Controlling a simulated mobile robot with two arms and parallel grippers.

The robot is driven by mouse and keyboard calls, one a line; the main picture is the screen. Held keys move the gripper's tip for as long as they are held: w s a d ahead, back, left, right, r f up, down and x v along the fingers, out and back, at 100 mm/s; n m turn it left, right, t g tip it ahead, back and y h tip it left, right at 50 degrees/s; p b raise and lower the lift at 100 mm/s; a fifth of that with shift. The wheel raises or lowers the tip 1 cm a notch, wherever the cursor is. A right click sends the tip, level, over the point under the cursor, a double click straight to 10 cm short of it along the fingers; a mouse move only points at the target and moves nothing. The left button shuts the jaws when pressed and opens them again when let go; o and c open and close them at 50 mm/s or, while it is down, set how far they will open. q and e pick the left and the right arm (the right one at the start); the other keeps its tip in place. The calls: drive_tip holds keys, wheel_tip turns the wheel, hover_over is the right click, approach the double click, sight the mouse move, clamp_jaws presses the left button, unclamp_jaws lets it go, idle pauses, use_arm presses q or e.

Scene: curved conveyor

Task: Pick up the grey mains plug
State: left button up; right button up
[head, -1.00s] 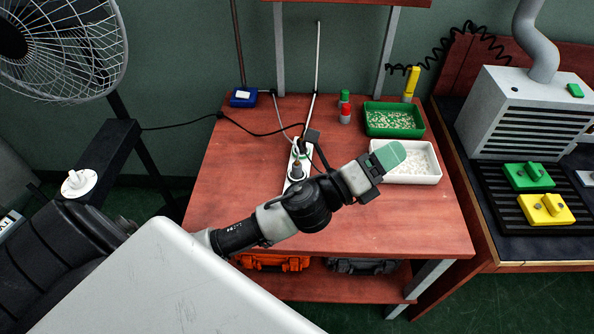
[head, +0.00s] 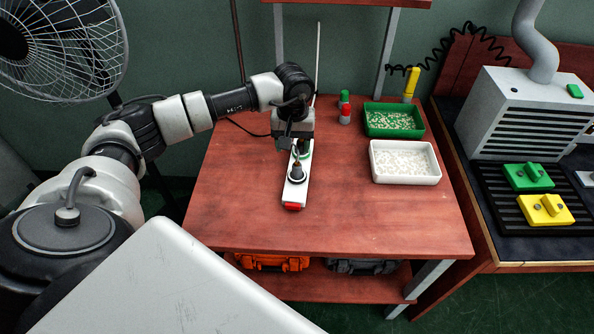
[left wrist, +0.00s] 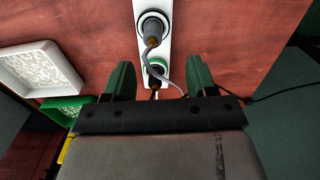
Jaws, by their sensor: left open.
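A white power strip (head: 293,193) with a red end switch lies on the wooden table. A grey plug (head: 297,169) sits upright in a socket near its middle; in the left wrist view this plug (left wrist: 152,30) has a brown collar and a grey cable. A second socket with a green ring (left wrist: 155,66) holds another small plug, partly hidden by the cable. My left gripper (head: 296,142) is over the far part of the strip. Its green fingers (left wrist: 160,72) are spread either side of the green-ringed socket, with nothing visibly held. My right gripper is out of view.
A white tray (head: 376,175) and a green tray (head: 368,132) of pale bits stand at the right. Red and green small cylinders (head: 345,115) stand behind. A fan (head: 60,45) is at the left. The table's front is clear.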

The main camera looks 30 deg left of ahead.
sight(297, 164)
use_arm(q)
wheel_tip(297, 164, down, 3)
drive_tip(key=shift+f, duration=0.1)
drive_tip(key=f, duration=0.2)
drive_tip(key=d+f+p, duration=0.1)
drive_tip(key=f, duration=0.1)
drive_tip(key=shift+w+p, duration=0.2)
drive_tip(key=shift+p, duration=0.1)
drive_tip(key=shift+a+f, duration=0.1)
drive_tip(key=shift+f, duration=0.55)
drive_tip(key=c, duration=1)
drive_tip(key=shift+c, duration=0.2)
drive_tip(key=shift+r, duration=0.15)
